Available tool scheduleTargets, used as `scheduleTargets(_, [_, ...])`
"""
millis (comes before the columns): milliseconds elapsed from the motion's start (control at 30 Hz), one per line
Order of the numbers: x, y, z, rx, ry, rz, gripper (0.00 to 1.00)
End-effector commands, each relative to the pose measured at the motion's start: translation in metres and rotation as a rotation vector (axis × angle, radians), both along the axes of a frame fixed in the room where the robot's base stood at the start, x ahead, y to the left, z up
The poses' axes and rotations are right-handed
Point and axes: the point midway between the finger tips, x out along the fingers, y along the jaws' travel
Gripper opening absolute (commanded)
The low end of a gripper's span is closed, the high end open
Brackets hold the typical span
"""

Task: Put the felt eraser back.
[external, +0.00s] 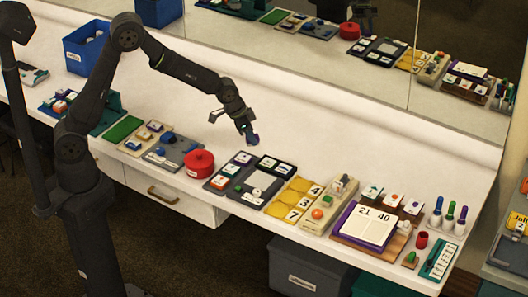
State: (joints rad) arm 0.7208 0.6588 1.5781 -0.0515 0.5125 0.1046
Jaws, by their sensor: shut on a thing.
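My gripper (251,139) is held in the air over the white counter, behind the dark tray with the grey pad. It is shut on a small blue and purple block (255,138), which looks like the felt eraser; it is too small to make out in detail. The dark tray (227,191) lies below and in front of the gripper, with a grey pad (262,183) and several small cards in it. The block is apart from the tray and the counter.
A red round tin (200,164) stands left of the dark tray. A blue bin (87,48) is at the back left. A mirror runs behind; the counter's back strip is clear.

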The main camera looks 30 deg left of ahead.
Motion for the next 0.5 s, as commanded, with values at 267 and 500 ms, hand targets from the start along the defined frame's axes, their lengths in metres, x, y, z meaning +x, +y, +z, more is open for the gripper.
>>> scheduleTargets(267, [0.058,0.028,-0.038,0.000,0.002,0.006,0.07])
scheduleTargets(500, [0.077,0.037,-0.052,-0.001,0.001,0.002,0.07])
